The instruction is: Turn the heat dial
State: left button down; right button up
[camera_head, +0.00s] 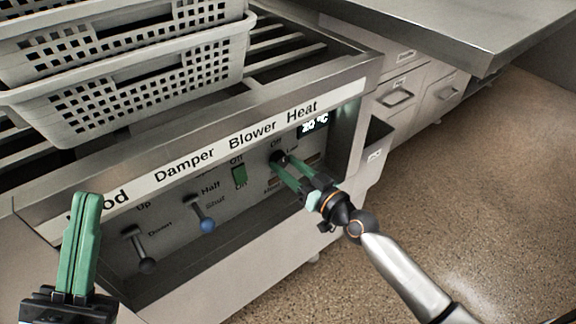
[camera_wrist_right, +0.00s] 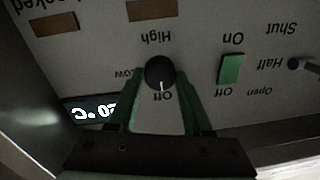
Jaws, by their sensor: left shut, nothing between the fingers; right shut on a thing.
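The heat dial (camera_wrist_right: 160,73) is a round dark knob on the grey control panel. Its white mark points to "Off" in the right wrist view, where the picture is upside down. My right gripper (camera_wrist_right: 160,85) has its green fingers on either side of the dial, shut on it. In the head view the right gripper (camera_head: 284,165) reaches the panel under the "Heat" label and mostly hides the dial. A small display (camera_head: 313,124) above it reads about 20 °C. My left gripper (camera_head: 85,200) is shut and empty, pointing up at the lower left, apart from the panel.
Left of the dial are a green blower switch (camera_head: 239,175), a blue-knobbed damper lever (camera_head: 203,219) and a dark-knobbed lever (camera_head: 142,255). Stacked perforated baskets (camera_head: 150,95) stand on the slatted top. A steel table (camera_head: 480,30) is at upper right; floor is clear at right.

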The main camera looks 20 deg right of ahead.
grip_shut()
jog(key=m, duration=0.4)
jog(key=shift+m, duration=0.4)
jog(key=m, duration=0.4)
jog(key=shift+m+t, duration=0.3)
jog(key=shift+m, duration=0.1)
jog(key=m, duration=0.4)
jog(key=shift+m, duration=0.4)
jog(key=shift+a+m+h, duration=0.1)
jog(key=shift+m+h, duration=0.2)
jog(key=shift+m, duration=1.7)
